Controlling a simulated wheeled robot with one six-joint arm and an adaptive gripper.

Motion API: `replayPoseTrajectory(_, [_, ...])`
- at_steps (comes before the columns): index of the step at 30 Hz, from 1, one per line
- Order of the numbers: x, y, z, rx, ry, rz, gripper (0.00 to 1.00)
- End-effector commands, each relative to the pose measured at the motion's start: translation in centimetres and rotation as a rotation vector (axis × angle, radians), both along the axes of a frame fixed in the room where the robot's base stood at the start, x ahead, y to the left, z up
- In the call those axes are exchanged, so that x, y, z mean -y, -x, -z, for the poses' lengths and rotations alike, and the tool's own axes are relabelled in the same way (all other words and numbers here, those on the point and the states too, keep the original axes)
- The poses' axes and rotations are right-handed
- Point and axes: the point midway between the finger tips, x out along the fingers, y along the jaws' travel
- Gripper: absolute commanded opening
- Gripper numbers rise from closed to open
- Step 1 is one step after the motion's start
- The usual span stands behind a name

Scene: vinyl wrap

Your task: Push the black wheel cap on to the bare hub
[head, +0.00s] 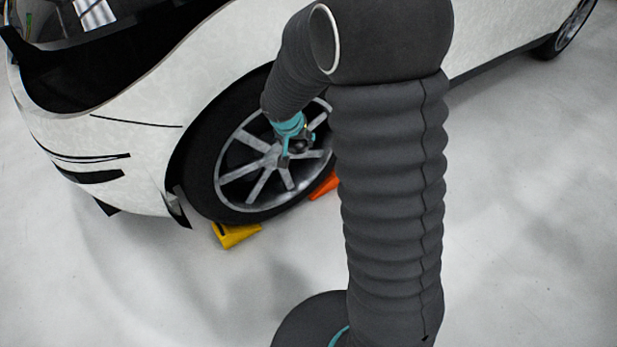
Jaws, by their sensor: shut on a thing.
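The car's front wheel (240,178) has silver spokes and a dark tyre. My gripper (291,155) is in front of the wheel's middle, at the end of my dark sleeved arm with a teal band at the wrist. It is shut on a small dark thing, which looks like the black wheel cap (302,146). The cap is small and partly covered by the fingers. The hub at the wheel's centre is mostly hidden behind the gripper. I cannot tell whether the cap touches the hub.
A yellow wheel chock (236,235) and an orange chock (325,186) sit on the floor at the tyre. The white patterned car body (110,110) rises around the wheel, with an open dark bay at upper left. The grey floor (530,220) is clear at right.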

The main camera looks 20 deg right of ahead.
Motion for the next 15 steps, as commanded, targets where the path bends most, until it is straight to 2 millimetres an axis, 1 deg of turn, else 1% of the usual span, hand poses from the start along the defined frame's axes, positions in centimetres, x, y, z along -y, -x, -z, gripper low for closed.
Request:
replayPoseTrajectory(1, [0.1,0.4,1.1,-0.018,0.009,0.039,0.37])
replayPoseTrajectory(5, [0.8,1.8,3.5,-0.069,0.034,0.183,0.37])
replayPoseTrajectory(10, [1.1,4.1,7.4,-0.179,0.062,0.457,0.37])
replayPoseTrajectory(15, [0.5,6.4,10.8,-0.328,0.057,0.771,0.37])
